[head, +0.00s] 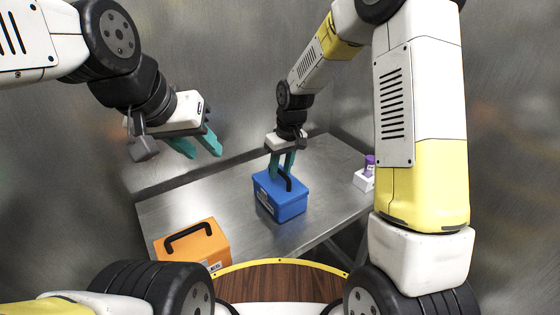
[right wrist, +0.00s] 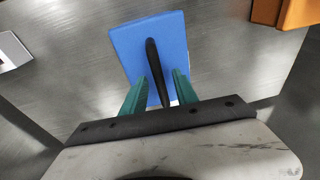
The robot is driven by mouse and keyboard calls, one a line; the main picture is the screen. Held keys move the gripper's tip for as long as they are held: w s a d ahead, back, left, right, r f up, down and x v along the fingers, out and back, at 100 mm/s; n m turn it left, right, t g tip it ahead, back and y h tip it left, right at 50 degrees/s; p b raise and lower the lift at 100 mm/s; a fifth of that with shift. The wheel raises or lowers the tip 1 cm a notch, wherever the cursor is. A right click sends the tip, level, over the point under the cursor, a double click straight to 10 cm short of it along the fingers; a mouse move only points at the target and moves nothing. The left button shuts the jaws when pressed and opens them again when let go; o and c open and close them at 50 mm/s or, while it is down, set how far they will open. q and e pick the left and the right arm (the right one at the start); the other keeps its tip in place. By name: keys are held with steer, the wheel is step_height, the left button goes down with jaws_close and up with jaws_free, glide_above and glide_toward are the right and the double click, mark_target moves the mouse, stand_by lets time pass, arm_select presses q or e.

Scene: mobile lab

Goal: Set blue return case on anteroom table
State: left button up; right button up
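The blue case (head: 282,205), a box with a black handle on its lid, appears to rest upright on the metal table (head: 225,208). My right gripper (head: 282,166) is above the lid with its green fingers pointing down. In the right wrist view, the fingers (right wrist: 158,92) stand on either side of the black handle (right wrist: 153,62), with a gap on each side; the blue lid (right wrist: 131,42) lies beyond. My left gripper (head: 197,147) is open and empty, raised above the table's back left part.
An orange case (head: 195,245) with a black handle stands at the table's front left. A small white holder (head: 363,181) with a purple-topped item (head: 370,162) is at the right edge. Metal walls enclose the table behind. Bare tabletop lies between the two cases.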

mark_target(285, 184)
step_height(285, 184, up, 10)
steer(key=d, duration=0.2)
steer(key=s+d+r+m+t, duration=0.2)
steer(key=s+d+r, duration=0.5)
steer(key=s+r, duration=0.3)
steer(key=s+d+r+m+t, duration=0.1)
steer(key=s+d+m, duration=0.1)
steer(key=s, duration=0.4)
steer(key=s+d+r+m+t, duration=0.1)
steer(key=s+d+m+t, duration=0.1)
steer(key=s, duration=0.4)
steer(key=shift+s+d+r+y, duration=0.15)
steer(key=shift+s+d+y, duration=0.15)
steer(key=shift+s+d, duration=0.15)
steer(key=shift+d, duration=0.1)
